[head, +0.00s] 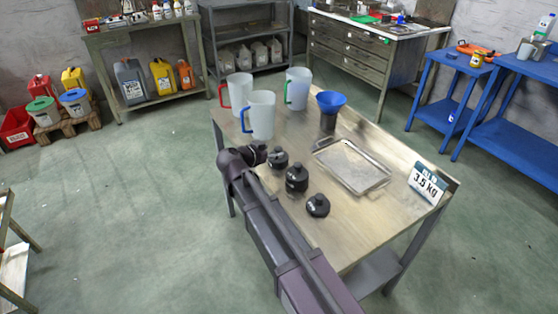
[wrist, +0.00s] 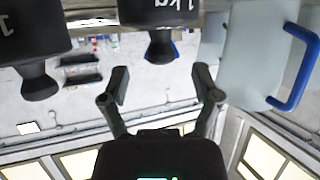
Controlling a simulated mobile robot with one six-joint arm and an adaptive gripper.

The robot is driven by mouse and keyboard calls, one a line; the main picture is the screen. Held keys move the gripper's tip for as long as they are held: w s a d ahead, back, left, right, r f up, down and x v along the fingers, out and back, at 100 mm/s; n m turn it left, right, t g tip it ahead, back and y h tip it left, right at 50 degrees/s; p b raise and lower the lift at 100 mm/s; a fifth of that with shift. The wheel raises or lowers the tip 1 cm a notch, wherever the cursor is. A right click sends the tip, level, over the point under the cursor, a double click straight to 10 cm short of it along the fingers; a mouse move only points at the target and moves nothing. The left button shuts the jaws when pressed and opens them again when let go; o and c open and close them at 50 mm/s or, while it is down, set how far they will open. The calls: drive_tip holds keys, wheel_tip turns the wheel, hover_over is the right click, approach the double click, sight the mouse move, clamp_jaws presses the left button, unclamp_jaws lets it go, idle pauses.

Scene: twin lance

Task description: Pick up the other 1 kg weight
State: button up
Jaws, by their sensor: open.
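In the head view, black knobbed weights stand on the table: one (head: 278,158) beside the end of my arm, one (head: 297,178) nearer, and one (head: 318,205) nearest. The wrist view appears upside down. There, a black weight marked 1kg (wrist: 160,14) is at top centre, its knob pointing down in the picture. My gripper (wrist: 160,82) is open and empty, its fingertips spread either side of that knob's line and apparently short of it. A second black weight (wrist: 35,40), its label cut to "1", is at the left. In the head view, my gripper's fingers are not clear.
The jug with a blue handle (head: 262,115) stands close behind my gripper; it also shows in the wrist view (wrist: 250,50). Two more jugs, a blue funnel (head: 331,101), a metal tray (head: 352,167) and a 3.5 kg sign (head: 427,183) share the table (head: 375,225). Its front right is clear.

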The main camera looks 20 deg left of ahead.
sight(277, 148)
drive_tip(key=b+x, duration=0.1)
drive_tip(key=x, duration=0.2)
drive_tip(key=shift+w+a+f, duration=0.1)
drive_tip(key=shift+f, duration=0.05)
drive_tip(key=shift+w, duration=0.25)
drive_tip(key=shift+d, duration=0.2)
clamp_jaws()
